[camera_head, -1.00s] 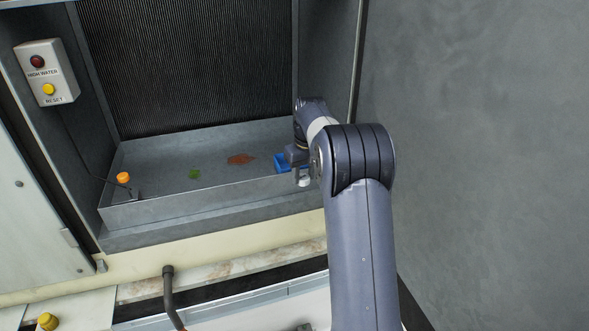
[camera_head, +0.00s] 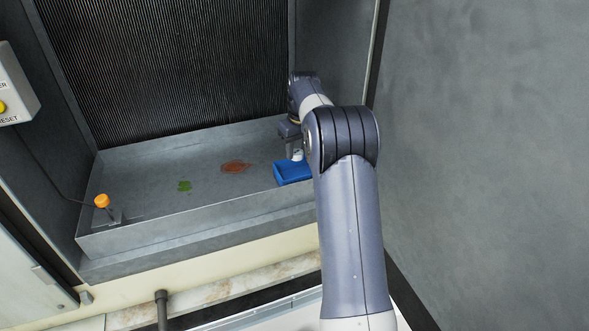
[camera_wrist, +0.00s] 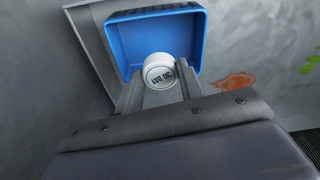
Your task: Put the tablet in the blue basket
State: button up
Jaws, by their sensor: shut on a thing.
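The tablet is a white round puck with dark lettering (camera_wrist: 159,69), held between the fingertips of my gripper (camera_wrist: 160,88). It shows as a small white spot in the head view (camera_head: 298,155), where my gripper (camera_head: 291,148) is partly hidden by my arm. The blue basket (camera_head: 290,173) sits in the grey metal tray, at its right end. In the wrist view the basket (camera_wrist: 200,40) lies just beyond the fingertips, and the tablet overlaps its near edge. I cannot tell how high the tablet is above the basket floor.
The grey tray (camera_head: 150,228) has a low front wall. A brown stain (camera_head: 235,167) and a green patch (camera_head: 184,186) mark its floor. An orange-topped float switch (camera_head: 102,201) stands at the left. A dark ribbed panel (camera_head: 170,70) rises behind, and a grey wall is at the right.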

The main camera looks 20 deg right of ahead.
aim_at(299, 154)
notch_tip(299, 154, down, 8)
jog(key=shift+r+p, duration=0.15)
jog(key=shift+p, duration=0.5)
jog(key=o, duration=1)
jog(key=r, duration=0.4)
jog(key=s+r+b, duration=0.1)
jog(key=r, duration=0.7)
jog(key=shift+s+d+b, duration=0.15)
jog(key=shift+s+b, duration=0.15)
jog(key=shift+b, duration=0.05)
